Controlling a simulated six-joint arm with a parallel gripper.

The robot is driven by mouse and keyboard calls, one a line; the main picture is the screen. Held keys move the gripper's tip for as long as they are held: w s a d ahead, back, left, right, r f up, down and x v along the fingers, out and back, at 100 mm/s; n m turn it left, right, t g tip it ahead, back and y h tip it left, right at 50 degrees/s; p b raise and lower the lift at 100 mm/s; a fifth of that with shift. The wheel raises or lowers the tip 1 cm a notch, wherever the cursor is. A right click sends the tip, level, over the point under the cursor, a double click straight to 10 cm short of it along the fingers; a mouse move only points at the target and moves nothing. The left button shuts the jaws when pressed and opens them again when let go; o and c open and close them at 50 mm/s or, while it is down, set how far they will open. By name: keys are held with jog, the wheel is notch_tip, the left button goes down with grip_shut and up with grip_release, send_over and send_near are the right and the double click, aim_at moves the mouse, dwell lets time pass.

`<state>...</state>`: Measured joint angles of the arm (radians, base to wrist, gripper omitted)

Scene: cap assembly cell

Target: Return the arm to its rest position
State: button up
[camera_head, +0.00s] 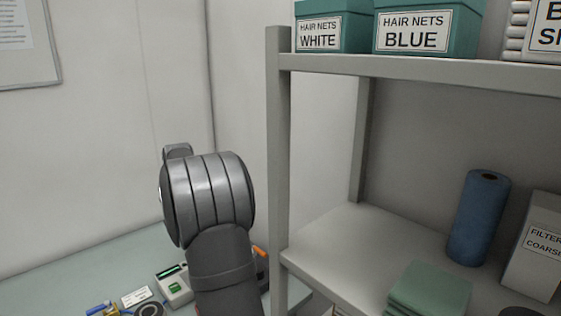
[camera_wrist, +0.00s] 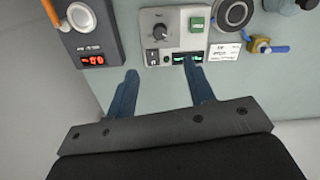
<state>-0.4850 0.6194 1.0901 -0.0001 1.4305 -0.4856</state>
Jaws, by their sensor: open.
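My gripper (camera_wrist: 158,88) shows in the wrist view with its two blue-grey fingers apart and nothing between them. The fingers point toward a grey control box (camera_wrist: 176,32) with a dark knob, a green button and a lit green display. I cannot tell how far the fingertips are from it. In the head view my arm rises in the lower middle, left of the shelf post, and its links hide part of the bench. The gripper's fingers are not visible there. The control box (camera_head: 176,290) also shows in the head view, left of my arm.
A dark device (camera_wrist: 90,35) with a red display stands left of the control box. A brass fitting (camera_wrist: 259,45) with blue parts lies to the right. The shelf post (camera_head: 279,150) stands close right of my arm. Shelves hold hair-net boxes (camera_head: 412,28) and a blue roll (camera_head: 477,220).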

notch_tip(320, 180, down, 15)
dwell(0.4)
jog(key=shift+r, duration=0.1)
